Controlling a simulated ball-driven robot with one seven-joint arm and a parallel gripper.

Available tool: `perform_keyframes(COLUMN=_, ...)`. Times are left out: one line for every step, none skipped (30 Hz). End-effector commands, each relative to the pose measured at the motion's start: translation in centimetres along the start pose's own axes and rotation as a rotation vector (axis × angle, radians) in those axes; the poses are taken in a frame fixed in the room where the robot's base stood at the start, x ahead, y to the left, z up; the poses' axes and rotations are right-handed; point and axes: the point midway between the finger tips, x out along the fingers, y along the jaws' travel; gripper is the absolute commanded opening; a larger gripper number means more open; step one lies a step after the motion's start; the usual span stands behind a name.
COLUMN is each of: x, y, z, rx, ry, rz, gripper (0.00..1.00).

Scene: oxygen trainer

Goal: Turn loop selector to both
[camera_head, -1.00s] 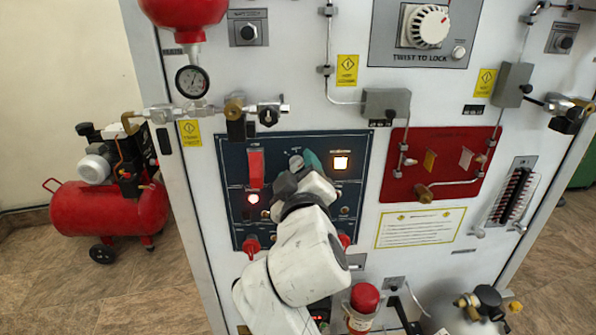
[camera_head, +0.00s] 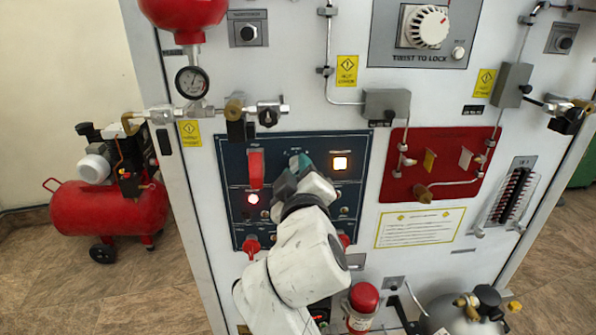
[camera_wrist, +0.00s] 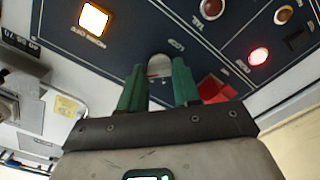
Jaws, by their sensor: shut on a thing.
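The loop selector is most likely the silver round knob (camera_wrist: 159,66) on the dark blue panel (camera_wrist: 225,45). In the wrist view it sits between the two green fingertips of my gripper (camera_wrist: 159,84), which is shut on it. In the head view my gripper (camera_head: 300,166) is at the top middle of the panel (camera_head: 228,150), and its fingers and wrist mostly cover the knob. The knob's pointer and position marks cannot be made out.
A red switch cover (camera_head: 256,168) is left of my gripper, and a lit square lamp (camera_head: 340,164) is to its right. A red lamp (camera_head: 253,198) glows lower left. A red valve panel (camera_head: 400,185) stands further right.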

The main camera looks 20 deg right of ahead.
Motion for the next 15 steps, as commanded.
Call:
perform_keyframes(x=-0.01, y=0.06, z=-0.08, rx=-0.016, ry=-0.001, rz=-0.002, gripper=0.01)
perform_keyframes(x=-0.01, y=0.09, z=-0.11, rx=-0.029, ry=-0.001, rz=-0.001, gripper=0.01)
perform_keyframes(x=0.0, y=0.13, z=-0.14, rx=-0.046, ry=-0.001, rz=-0.001, gripper=0.01)
perform_keyframes(x=0.0, y=0.15, z=-0.17, rx=-0.061, ry=-0.001, rz=-0.002, gripper=0.01)
perform_keyframes(x=0.01, y=0.16, z=-0.18, rx=-0.079, ry=-0.001, rz=-0.002, gripper=0.01)
perform_keyframes(x=0.01, y=0.16, z=-0.19, rx=-0.104, ry=-0.002, rz=-0.003, gripper=0.01)
perform_keyframes(x=0.01, y=0.15, z=-0.18, rx=-0.126, ry=-0.002, rz=-0.004, gripper=0.01)
perform_keyframes(x=0.0, y=0.16, z=-0.19, rx=-0.148, ry=-0.003, rz=-0.004, gripper=0.01)
perform_keyframes(x=0.0, y=0.2, z=-0.22, rx=-0.18, ry=-0.002, rz=-0.004, gripper=0.01)
perform_keyframes(x=0.0, y=0.24, z=-0.25, rx=-0.203, ry=-0.002, rz=-0.003, gripper=0.01)
perform_keyframes(x=0.0, y=0.26, z=-0.26, rx=-0.23, ry=-0.002, rz=-0.003, gripper=0.01)
perform_keyframes(x=0.0, y=0.25, z=-0.24, rx=-0.263, ry=-0.003, rz=-0.004, gripper=0.01)
perform_keyframes(x=0.0, y=0.23, z=-0.23, rx=-0.29, ry=-0.003, rz=-0.004, gripper=0.01)
perform_keyframes(x=0.0, y=0.21, z=-0.23, rx=-0.316, ry=-0.002, rz=-0.004, gripper=0.01)
perform_keyframes(x=0.0, y=0.21, z=-0.25, rx=-0.351, ry=-0.002, rz=-0.004, gripper=0.01)
